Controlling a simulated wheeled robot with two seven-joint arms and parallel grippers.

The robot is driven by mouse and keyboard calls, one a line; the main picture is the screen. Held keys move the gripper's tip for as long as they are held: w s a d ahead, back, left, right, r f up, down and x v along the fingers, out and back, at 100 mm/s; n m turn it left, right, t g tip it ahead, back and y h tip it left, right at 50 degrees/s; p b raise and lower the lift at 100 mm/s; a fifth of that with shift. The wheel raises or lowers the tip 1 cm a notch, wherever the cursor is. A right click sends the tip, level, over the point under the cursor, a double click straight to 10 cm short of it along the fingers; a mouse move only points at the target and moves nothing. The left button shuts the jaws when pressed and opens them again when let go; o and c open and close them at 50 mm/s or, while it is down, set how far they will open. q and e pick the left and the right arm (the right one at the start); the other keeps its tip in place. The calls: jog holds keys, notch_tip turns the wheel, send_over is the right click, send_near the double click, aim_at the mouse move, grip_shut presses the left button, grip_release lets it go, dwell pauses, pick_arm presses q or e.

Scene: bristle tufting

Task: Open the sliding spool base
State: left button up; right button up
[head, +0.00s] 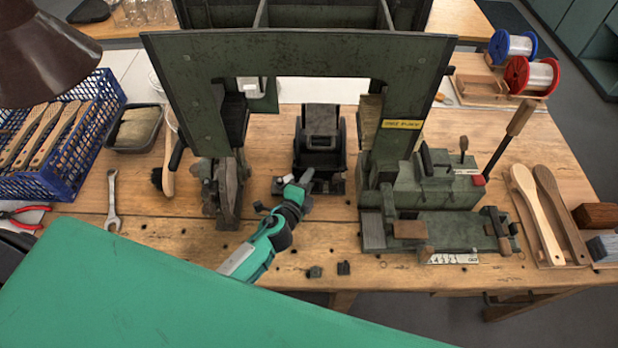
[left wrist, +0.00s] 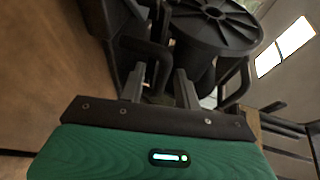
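The spool base, a dark stand (head: 320,155) with a boxy top and side plates, sits in the middle of the bench under the green machine frame. In the left wrist view a large dark round spool disc (left wrist: 212,22) and dark bars of the stand fill the top. My left gripper (head: 305,178) is at the front of the stand, near its lower left edge. In the left wrist view its two fingers (left wrist: 161,85) stand apart with a gap, pointing at the dark parts. I cannot tell whether they touch anything. My right gripper is not in view.
The green frame (head: 300,55) arches over the stand, with a clamp-like fixture (head: 228,190) left and a green machine base (head: 440,230) right. A blue crate (head: 75,165), wrench (head: 112,200) and wooden brush blanks (head: 535,205) lie farther out.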

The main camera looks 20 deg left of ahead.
pick_arm(q)
jog(key=shift+w, duration=0.4)
grip_shut()
jog(key=shift+s+d+f, duration=0.1)
jog(key=shift+s, duration=0.05)
